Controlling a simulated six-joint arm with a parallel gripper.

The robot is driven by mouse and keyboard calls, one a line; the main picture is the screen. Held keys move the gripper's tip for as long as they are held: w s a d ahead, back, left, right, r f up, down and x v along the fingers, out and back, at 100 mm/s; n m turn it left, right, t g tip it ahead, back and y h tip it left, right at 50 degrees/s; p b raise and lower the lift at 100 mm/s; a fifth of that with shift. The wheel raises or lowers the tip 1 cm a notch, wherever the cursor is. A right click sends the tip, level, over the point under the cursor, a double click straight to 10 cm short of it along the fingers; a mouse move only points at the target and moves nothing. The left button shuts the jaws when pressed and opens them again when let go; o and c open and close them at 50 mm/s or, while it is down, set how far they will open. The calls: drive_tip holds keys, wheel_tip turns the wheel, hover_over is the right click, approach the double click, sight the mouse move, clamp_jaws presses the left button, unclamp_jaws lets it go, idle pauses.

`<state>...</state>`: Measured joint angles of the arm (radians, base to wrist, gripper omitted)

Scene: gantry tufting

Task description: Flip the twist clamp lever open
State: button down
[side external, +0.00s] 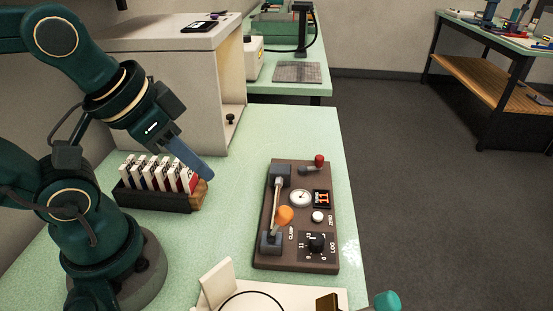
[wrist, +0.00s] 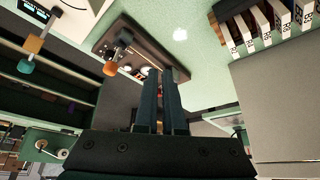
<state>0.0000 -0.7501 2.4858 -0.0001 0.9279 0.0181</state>
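A brown panel (side external: 263,258) lies on the pale green table, with an orange lever knob (side external: 285,215) beside a pale rod that runs between two dark blocks. The small label near it seems to read CLAMP. A red-knobbed lever (side external: 319,160) stands at the panel's far right corner; I cannot tell for certain which is the twist clamp lever. My gripper (side external: 206,174) is in the air left of the panel, apart from it. In the wrist view its fingers (wrist: 163,72) show a narrow gap with nothing held, and the orange knob (wrist: 110,69) lies up and left of them.
A dark rack (side external: 150,198) of several white-topped cards stands below and left of my gripper. A large pale cabinet (side external: 170,65) is behind it. A pale board (side external: 218,287) lies at the near edge. Bare table (side external: 305,135) lies beyond the panel.

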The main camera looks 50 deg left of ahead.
drive_tip(key=w+d+r+m+g+h, duration=0.1)
drive_tip(key=w+d+r+m+g, duration=0.1)
drive_tip(key=w+d+r+m, duration=0.5)
drive_tip(key=w+d+f+g, duration=0.1)
drive_tip(key=w+d+f, duration=0.2)
drive_tip(key=w+d, duration=0.1)
drive_tip(key=shift+w+d+f, duration=0.15)
drive_tip(key=shift+d+f, duration=0.2)
drive_tip(key=shift+d, duration=0.3)
drive_tip(key=shift+f, duration=0.1)
drive_tip(key=shift+g, duration=0.3)
drive_tip(key=f, duration=0.3)
drive_tip(key=w+f, duration=0.1)
drive_tip(key=f, duration=0.6)
drive_tip(key=shift+w+d, duration=0.3)
drive_tip(key=shift+d, duration=0.05)
drive_tip(key=shift+s+a+r, duration=0.25)
drive_tip(key=shift+s, duration=0.1)
drive_tip(key=shift+s+a+r, duration=0.15)
drive_tip(key=shift+s+a, duration=0.3)
drive_tip(key=shift+s, duration=0.2)
drive_tip(key=shift+s+a+r, duration=0.1)
drive_tip(key=shift+s+a, duration=0.3)
drive_tip(key=shift+s, duration=0.2)
